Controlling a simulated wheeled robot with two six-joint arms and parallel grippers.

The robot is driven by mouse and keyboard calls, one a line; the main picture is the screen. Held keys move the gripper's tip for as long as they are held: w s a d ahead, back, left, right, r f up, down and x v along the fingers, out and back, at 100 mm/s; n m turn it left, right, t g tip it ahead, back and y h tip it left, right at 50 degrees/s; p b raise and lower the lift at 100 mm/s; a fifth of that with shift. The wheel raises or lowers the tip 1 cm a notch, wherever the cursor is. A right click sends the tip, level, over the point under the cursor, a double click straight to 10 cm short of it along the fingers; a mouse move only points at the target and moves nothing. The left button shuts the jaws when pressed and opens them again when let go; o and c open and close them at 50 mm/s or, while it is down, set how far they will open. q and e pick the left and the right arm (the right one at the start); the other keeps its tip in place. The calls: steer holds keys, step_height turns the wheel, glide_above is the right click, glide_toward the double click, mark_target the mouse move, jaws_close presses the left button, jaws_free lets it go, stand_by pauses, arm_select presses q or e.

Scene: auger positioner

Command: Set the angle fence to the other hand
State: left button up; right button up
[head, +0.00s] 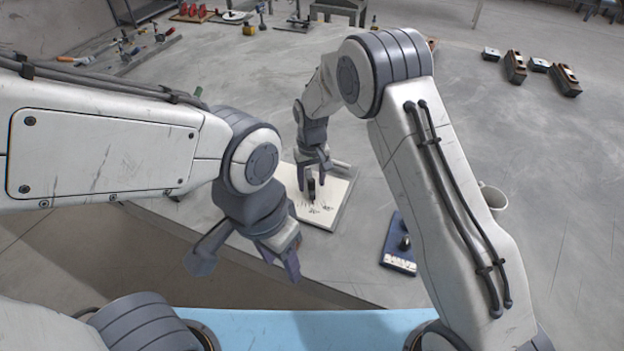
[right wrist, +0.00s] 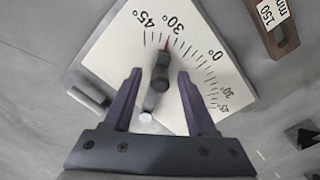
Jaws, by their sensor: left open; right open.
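The angle fence's white plate (head: 335,205) lies on the grey bench, printed with degree marks. In the right wrist view the plate (right wrist: 120,55) shows marks reading 45, 30 and 0, then smaller figures on the other side. A dark rounded handle (right wrist: 160,79) stands on it, and a thin red pointer (right wrist: 168,44) sits close to the first 30 mark. My right gripper (right wrist: 159,76) is open, its fingers on either side of the handle with visible gaps. My left gripper (head: 281,261) is open and empty, low near the bench's front edge, apart from the plate.
A blue block (head: 398,258) with a black knob and white label lies right of the plate. A white mug (head: 493,195) is partly behind my right arm. Wooden blocks (head: 515,66) stand at the back right; tools (head: 140,45) lie back left. The middle bench behind the plate is clear.

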jaws_close()
stand_by(1.5)
